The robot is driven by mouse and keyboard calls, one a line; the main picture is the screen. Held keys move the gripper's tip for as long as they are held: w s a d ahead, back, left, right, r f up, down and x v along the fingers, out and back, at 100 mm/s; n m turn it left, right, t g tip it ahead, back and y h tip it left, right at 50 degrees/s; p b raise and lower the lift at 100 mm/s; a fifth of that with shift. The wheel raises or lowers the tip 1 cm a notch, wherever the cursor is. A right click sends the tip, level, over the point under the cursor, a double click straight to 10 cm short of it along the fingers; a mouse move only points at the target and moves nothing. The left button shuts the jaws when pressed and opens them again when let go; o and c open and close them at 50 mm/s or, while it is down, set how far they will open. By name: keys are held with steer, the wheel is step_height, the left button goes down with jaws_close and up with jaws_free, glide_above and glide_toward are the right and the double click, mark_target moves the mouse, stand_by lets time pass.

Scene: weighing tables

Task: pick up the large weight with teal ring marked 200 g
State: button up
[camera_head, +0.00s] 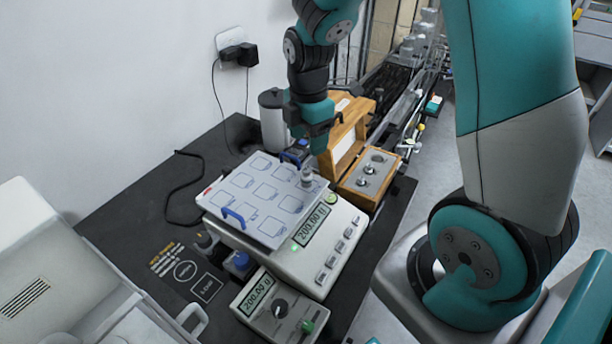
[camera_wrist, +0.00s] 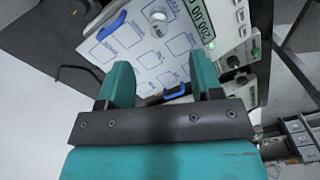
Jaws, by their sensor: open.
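A silver knobbed weight (camera_head: 307,178) stands on the white marked tray (camera_head: 212,200) near its right corner, on the scale. It also shows at the top of the wrist view (camera_wrist: 158,15). The scale display (camera_head: 311,226) reads 200.00. I cannot make out a teal ring or 200 g mark on the weight. My gripper (camera_head: 318,143) is above and behind the weight in the head view, apart from it. In the wrist view its two teal fingers (camera_wrist: 160,82) are spread with nothing held between them.
An open wooden case (camera_head: 368,197) with several smaller weights stands right of the scale. A grey cylinder (camera_head: 272,120) stands behind the tray. A second display unit (camera_head: 262,315) is in front. The tray has blue handles (camera_head: 233,217).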

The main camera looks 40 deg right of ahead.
mark_target(307, 169)
step_height(307, 169, down, 9)
steer(key=shift+w+a+f+p, duration=0.1)
steer(key=shift+f+p, duration=0.05)
steer(key=shift+p, duration=0.65)
steer(key=c, duration=1.1)
jaws_close()
